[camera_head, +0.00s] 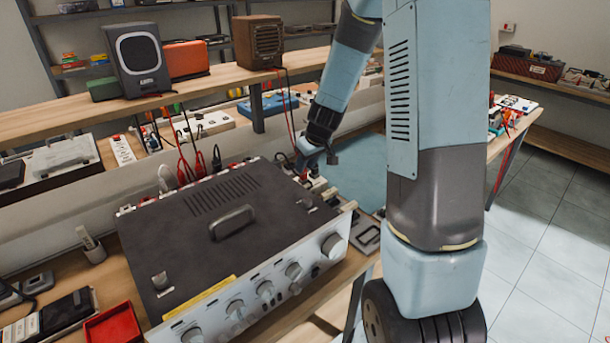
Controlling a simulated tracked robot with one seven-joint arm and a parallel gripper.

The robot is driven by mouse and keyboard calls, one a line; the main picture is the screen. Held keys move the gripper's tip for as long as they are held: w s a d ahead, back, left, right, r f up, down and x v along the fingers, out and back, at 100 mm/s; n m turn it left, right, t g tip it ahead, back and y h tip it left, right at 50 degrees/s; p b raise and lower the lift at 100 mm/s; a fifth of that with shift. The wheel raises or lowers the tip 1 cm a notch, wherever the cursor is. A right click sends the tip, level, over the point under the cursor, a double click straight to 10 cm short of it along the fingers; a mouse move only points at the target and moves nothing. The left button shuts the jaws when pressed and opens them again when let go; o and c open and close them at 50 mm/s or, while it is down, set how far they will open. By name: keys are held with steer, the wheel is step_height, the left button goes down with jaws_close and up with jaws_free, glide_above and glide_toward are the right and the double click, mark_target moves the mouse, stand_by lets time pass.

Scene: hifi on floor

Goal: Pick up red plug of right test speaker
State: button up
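The right test speaker (258,42) is a brown box on the wooden shelf, with red and black leads hanging from its right side. The leads run down to the back of a dark amplifier (190,225) with a silver front. My gripper (316,164) points down at the amplifier's back right corner, close to the lower ends of these leads. Small red connectors show along the amplifier's back edge. The red plug of the right speaker cannot be told apart at this size. Whether the fingers are apart or hold something is unclear.
A grey speaker (139,60) and an orange box (186,59) stand on the same shelf. More cables hang behind the amplifier, left of my gripper. A red tray (113,328) lies at the front left. A blue mat (357,180) lies right of the amplifier.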

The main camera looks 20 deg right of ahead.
mark_target(304, 176)
steer(key=shift+x, duration=1.85)
steer(key=shift+c, duration=0.4)
jaws_close()
